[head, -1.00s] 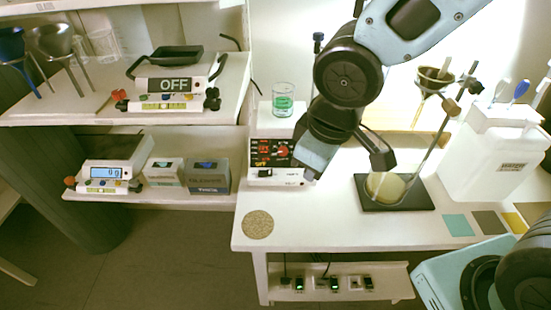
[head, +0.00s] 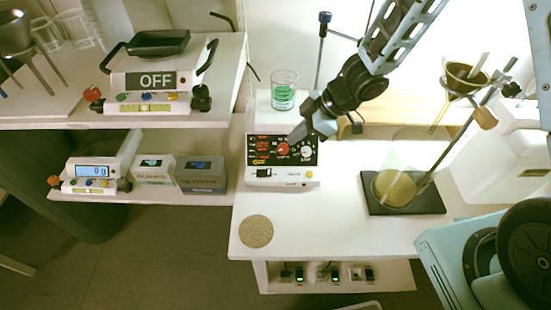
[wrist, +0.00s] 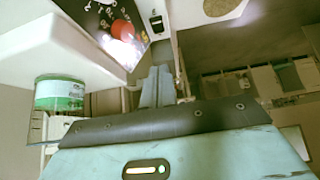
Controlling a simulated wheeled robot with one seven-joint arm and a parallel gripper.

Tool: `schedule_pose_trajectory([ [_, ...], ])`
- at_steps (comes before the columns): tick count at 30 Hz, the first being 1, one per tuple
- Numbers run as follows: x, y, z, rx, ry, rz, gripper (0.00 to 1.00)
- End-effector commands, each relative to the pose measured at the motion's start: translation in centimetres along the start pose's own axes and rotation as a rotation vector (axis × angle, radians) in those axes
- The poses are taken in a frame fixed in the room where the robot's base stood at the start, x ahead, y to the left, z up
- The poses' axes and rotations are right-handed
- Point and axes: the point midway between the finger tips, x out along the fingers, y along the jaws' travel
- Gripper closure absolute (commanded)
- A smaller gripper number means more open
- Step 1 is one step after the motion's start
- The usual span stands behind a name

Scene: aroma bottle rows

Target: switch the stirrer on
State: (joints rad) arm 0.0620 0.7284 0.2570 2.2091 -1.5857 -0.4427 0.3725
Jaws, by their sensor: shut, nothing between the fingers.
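The stirrer (head: 282,177) is a white unit with a black front panel on the table, carrying a beaker of green liquid (head: 284,92) on its top plate. Its panel has a red knob (head: 283,149), a pale knob (head: 307,152) and red lit marks. A small black rocker switch (head: 264,174) sits on the white strip below; it also shows in the wrist view (wrist: 157,22). My gripper (head: 297,141) is shut and empty in front of the panel's upper right, close to the knobs. I cannot tell whether it touches. The wrist view shows its fingers (wrist: 157,88) together.
A beaker of yellowish liquid (head: 395,187) stands on a black plate (head: 427,200) to the right, beside a slanted rod and funnel. A cork disc (head: 256,231) lies at the table's front left. A device reading OFF (head: 155,81) and a scale (head: 92,172) occupy the left shelves.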

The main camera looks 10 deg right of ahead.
Motion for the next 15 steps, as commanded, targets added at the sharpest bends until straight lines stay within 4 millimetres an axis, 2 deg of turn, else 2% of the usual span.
schedule_pose_trajectory([
  [10, 0.2, 0.0, 0.0, -0.002, 0.000, -0.001, 1.00],
  [15, 2.0, -0.1, 0.1, -0.001, -0.001, -0.003, 1.00],
])
